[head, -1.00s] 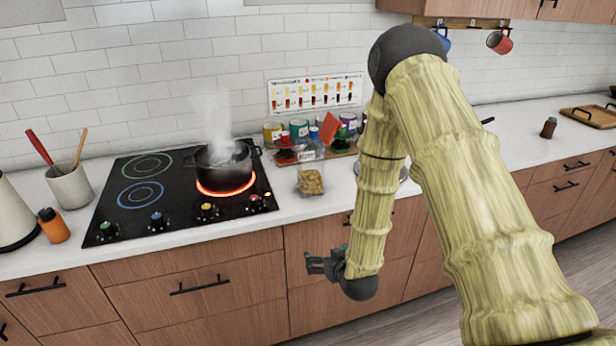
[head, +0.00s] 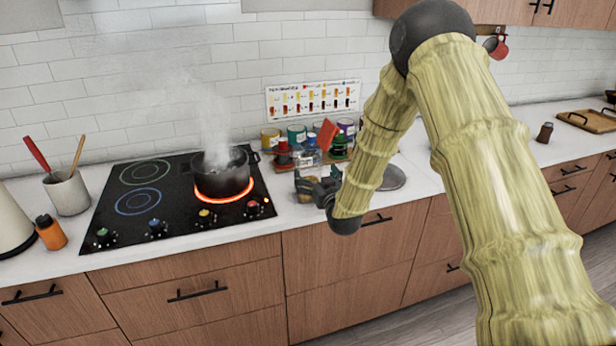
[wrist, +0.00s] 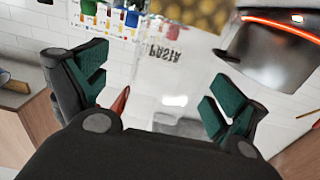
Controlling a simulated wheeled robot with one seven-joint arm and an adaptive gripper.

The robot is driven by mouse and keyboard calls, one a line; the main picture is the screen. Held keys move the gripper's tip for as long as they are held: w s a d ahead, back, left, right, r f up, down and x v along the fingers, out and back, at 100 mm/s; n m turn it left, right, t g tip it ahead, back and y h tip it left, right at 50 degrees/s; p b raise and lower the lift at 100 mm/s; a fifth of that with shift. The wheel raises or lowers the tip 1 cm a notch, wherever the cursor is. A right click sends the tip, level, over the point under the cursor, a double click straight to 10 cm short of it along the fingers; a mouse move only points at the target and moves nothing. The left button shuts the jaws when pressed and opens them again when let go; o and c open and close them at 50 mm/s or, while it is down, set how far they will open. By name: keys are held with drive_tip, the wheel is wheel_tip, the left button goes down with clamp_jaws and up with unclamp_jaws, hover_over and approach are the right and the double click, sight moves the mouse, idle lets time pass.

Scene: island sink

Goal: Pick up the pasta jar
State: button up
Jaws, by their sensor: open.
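The pasta jar (head: 309,171) stands on the white counter just right of the cooktop, partly hidden behind my gripper (head: 312,187) in the head view. In the wrist view my gripper (wrist: 157,88) is open, with green-padded fingers apart on either side of the clear jar (wrist: 164,54). The jar's "PASTA" label reads upside down there, and its yellowish pasta shows at the top edge. I cannot tell whether either finger touches the glass.
A steaming dark pot (head: 222,173) sits on a glowing burner of the black cooktop (head: 120,212), close left of the jar. Spice jars and cans (head: 297,137) stand behind it. A round metal lid (head: 392,178) lies to the right.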

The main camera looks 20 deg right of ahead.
drive_tip(key=shift+w+a+r, duration=0.1)
drive_tip(key=shift+w+r, duration=0.05)
drive_tip(key=shift+w, duration=0.15)
drive_tip(key=w+p, duration=0.2)
drive_tip(key=w, duration=0.1)
drive_tip(key=shift+a, duration=0.35)
drive_tip(key=shift+w+p, duration=0.3)
drive_tip(key=shift+w, duration=0.45)
drive_tip(key=c, duration=1.3)
drive_tip(key=shift+c, duration=1.3)
drive_tip(key=shift+r, duration=0.15)
